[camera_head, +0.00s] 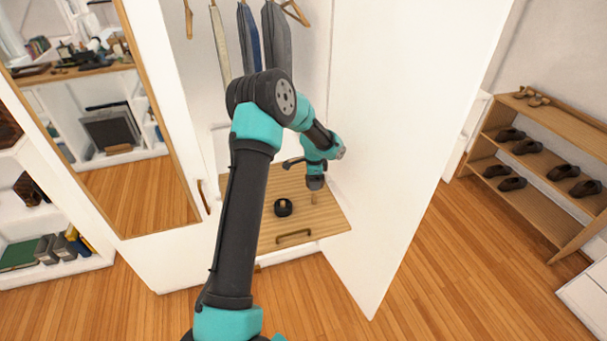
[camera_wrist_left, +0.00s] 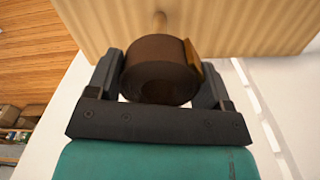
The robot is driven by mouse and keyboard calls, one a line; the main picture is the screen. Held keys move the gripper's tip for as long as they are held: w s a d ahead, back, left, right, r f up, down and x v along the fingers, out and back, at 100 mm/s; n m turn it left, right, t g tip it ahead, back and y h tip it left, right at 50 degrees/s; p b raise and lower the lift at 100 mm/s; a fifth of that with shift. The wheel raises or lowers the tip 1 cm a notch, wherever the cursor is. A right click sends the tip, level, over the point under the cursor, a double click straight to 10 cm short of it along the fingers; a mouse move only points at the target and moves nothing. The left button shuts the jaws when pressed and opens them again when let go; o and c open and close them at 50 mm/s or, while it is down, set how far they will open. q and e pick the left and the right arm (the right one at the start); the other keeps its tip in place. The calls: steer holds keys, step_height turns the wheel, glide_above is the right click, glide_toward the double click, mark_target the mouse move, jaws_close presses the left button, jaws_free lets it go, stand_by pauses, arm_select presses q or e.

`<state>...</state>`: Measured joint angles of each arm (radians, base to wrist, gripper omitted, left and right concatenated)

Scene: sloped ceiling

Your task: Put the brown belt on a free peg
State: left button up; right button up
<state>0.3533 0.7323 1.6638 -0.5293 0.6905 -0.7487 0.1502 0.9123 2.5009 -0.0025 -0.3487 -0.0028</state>
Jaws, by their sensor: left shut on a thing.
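The brown belt (camera_wrist_left: 158,66) is rolled into a coil with a gold-coloured buckle on its right side in the left wrist view. My left gripper (camera_wrist_left: 160,82) is shut on it, one finger on each side. A wooden peg (camera_wrist_left: 160,20) on the light wooden board shows just past the coil; I cannot tell whether they touch. In the head view my left gripper (camera_head: 315,184) is above the pull-out board (camera_head: 325,222), close to a peg (camera_head: 313,199). The belt is hard to tell from the dark gripper there. My right gripper is not in view.
A dark coiled belt (camera_head: 283,207) sits on the board, left of my gripper. The white wardrobe door (camera_head: 410,120) stands open at the right. Clothes (camera_head: 276,40) hang above. A mirror door (camera_head: 150,190) is at the left, a shoe rack (camera_head: 540,165) at the far right.

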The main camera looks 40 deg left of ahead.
mark_target(313, 203)
arm_select(q)
steer(key=shift+f, duration=0.2)
stand_by(0.3)
steer(key=shift+f, duration=4.95)
steer(key=o, duration=1)
step_height(313, 203, up, 17)
steer(key=shift+r, duration=0.2)
